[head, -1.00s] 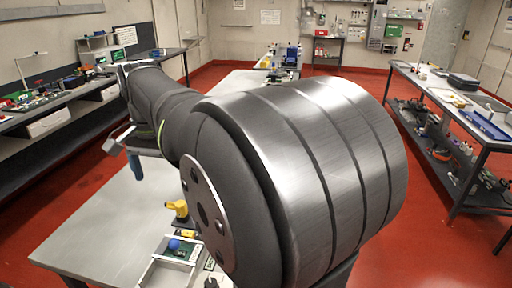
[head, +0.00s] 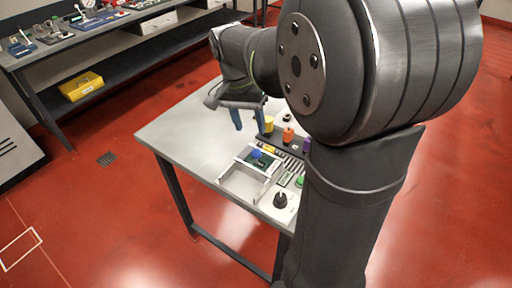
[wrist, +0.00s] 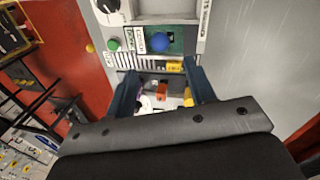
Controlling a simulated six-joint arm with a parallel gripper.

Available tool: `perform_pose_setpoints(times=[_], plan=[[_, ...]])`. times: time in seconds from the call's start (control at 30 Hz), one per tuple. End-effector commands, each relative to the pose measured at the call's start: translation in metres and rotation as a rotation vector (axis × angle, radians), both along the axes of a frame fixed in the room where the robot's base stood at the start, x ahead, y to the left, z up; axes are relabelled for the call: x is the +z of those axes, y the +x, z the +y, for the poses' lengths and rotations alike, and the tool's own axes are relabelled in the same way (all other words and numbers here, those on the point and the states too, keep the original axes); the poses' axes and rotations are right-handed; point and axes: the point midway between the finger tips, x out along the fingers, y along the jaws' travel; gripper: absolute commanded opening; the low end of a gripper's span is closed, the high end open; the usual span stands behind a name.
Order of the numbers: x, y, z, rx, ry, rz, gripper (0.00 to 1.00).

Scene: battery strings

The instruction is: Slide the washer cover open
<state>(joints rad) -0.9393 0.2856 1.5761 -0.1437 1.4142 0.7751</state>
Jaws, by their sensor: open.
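A dark green panel (head: 266,161) with a round blue knob (head: 256,153) lies in a silver-framed unit on the grey table; it looks like the washer cover. An empty-looking light compartment (head: 243,184) is beside it on the near side. In the wrist view the blue knob (wrist: 160,42) stands beyond the fingertips, on the green panel (wrist: 178,42). My gripper (head: 249,123) has two blue fingers, spread apart and pointing down, above the table behind the unit. In the wrist view my gripper (wrist: 160,68) is open, clear of the knob.
Yellow (head: 268,124), orange (head: 288,134) and purple (head: 307,145) pieces stand in a row behind the unit. A black knob (head: 280,200) and a green button (head: 299,181) are at its near right. The table's left part is clear.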

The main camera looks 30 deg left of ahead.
Motion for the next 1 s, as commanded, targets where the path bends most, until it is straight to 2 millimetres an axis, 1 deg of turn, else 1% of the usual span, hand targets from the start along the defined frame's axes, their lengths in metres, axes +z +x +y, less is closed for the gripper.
perform_pose_setpoints(times=[0.03, 0.2, 0.4, 0.5, 0.6, 0.87, 0.97, 1.0], plan=[[-0.012, 0.0, -0.003, -0.001, -0.004, 0.002, 0.5], [-0.048, 0.001, -0.01, -0.001, -0.004, 0.002, 0.5], [-0.078, 0.003, -0.015, -0.001, -0.001, 0.001, 0.5], [-0.086, 0.003, -0.017, -0.001, 0.0, 0.0, 0.5], [-0.09, 0.004, -0.017, -0.001, 0.001, -0.001, 0.5], [-0.091, 0.003, -0.017, -0.001, 0.001, -0.001, 0.5], [-0.091, 0.003, -0.017, -0.001, 0.001, -0.001, 0.32], [-0.091, 0.003, -0.017, -0.001, 0.001, -0.001, 0.24]])
